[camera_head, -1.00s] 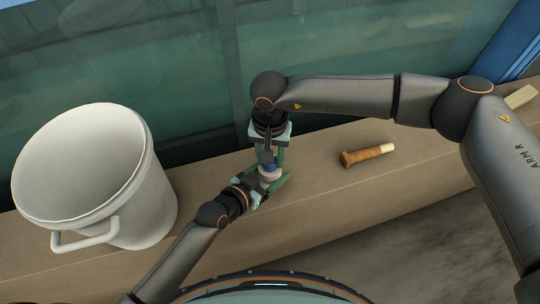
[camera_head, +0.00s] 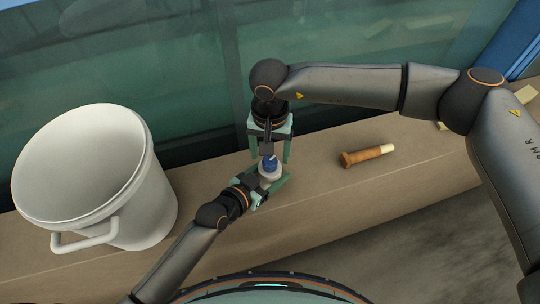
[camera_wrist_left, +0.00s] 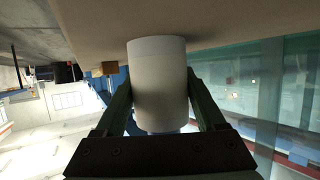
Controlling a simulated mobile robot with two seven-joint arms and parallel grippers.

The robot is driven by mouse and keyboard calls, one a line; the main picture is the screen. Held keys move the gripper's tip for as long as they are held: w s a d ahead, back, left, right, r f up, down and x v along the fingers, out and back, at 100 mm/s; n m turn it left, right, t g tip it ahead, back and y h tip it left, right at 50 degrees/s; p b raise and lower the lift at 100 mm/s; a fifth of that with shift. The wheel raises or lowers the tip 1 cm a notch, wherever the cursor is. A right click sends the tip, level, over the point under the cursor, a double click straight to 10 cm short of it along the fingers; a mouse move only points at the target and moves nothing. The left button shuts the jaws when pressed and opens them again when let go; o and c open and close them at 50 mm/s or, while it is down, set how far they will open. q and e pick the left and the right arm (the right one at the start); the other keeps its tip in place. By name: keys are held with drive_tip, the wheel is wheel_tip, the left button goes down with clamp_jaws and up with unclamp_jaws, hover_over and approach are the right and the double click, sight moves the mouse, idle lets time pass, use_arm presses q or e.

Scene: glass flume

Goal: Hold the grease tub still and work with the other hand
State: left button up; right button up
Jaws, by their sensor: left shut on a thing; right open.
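The grease tub (camera_head: 270,176), a small white pot with a blue top (camera_head: 269,163), stands upright near the middle of the ledge. My left gripper (camera_head: 272,182) is shut around its side. In the left wrist view the tub (camera_wrist_left: 159,85) shows as a plain white cylinder between both fingers. My right gripper (camera_head: 270,152) comes from above, open, with its two fingers spread on either side of the blue top. Whether either right finger touches the tub is too small to tell.
A large white bucket (camera_head: 140,200) with a handle stands on the ledge (camera_head: 330,200) at left. A brown-handled tool with a cream end (camera_head: 366,156) lies to the right of the tub. A pale block (camera_head: 525,95) is at far right. Glass (camera_head: 160,60) runs behind.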

sight(270, 160)
wheel_tip(270, 160, up, 9)
drive_tip(key=shift+r, duration=0.2)
idle(0.3)
use_arm(q)
drive_tip(key=o, duration=1.5)
drive_tip(key=shift+a, duration=0.1)
